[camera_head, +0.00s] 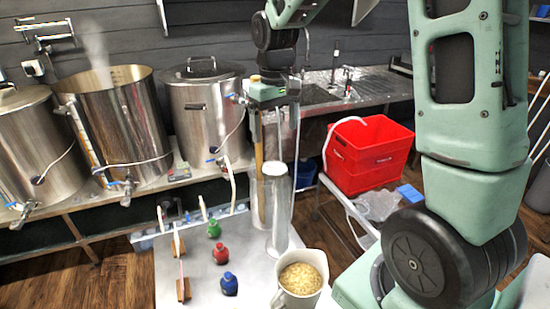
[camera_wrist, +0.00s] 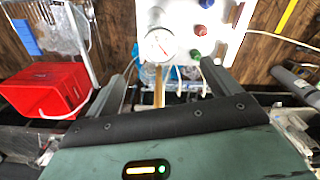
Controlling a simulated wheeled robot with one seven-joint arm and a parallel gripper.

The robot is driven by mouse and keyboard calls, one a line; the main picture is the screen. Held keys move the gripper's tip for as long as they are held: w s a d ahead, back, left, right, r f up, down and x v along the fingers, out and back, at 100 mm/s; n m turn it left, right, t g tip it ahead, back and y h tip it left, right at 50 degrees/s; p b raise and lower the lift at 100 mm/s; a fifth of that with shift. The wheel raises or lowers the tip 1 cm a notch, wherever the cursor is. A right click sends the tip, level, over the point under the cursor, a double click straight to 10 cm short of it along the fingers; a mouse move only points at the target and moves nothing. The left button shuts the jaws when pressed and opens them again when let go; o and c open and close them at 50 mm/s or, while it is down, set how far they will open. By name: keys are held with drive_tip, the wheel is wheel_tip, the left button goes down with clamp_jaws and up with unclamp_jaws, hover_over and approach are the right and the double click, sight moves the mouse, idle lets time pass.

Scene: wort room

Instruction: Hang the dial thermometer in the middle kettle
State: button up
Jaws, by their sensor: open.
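The middle kettle (camera_head: 125,125) is a tall, open steel pot with steam rising from it, on the bench at the left. A round white dial with a red needle, apparently the dial thermometer (camera_wrist: 160,44), faces up in the wrist view. In the head view a pale round top (camera_head: 274,168) shows at the mouth of a tall clear cylinder (camera_head: 279,215) on the white table. My gripper (camera_head: 276,118) points down above this cylinder. The thermometer's stem is not clear.
Lidded kettles stand left (camera_head: 38,145) and right (camera_head: 206,115) of the middle one. Green (camera_head: 214,229), red (camera_head: 221,254) and blue (camera_head: 229,284) bottles and a grain-filled jug (camera_head: 301,280) crowd the table. A wooden handle (camera_head: 258,150) stands close by. A red crate (camera_head: 368,155) is right.

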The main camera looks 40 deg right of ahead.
sight(276, 169)
wheel_tip(276, 169, down, 13)
drive_tip(key=shift+f+p, duration=0.1)
drive_tip(key=shift+p, duration=0.85)
drive_tip(key=shift+c, duration=0.3)
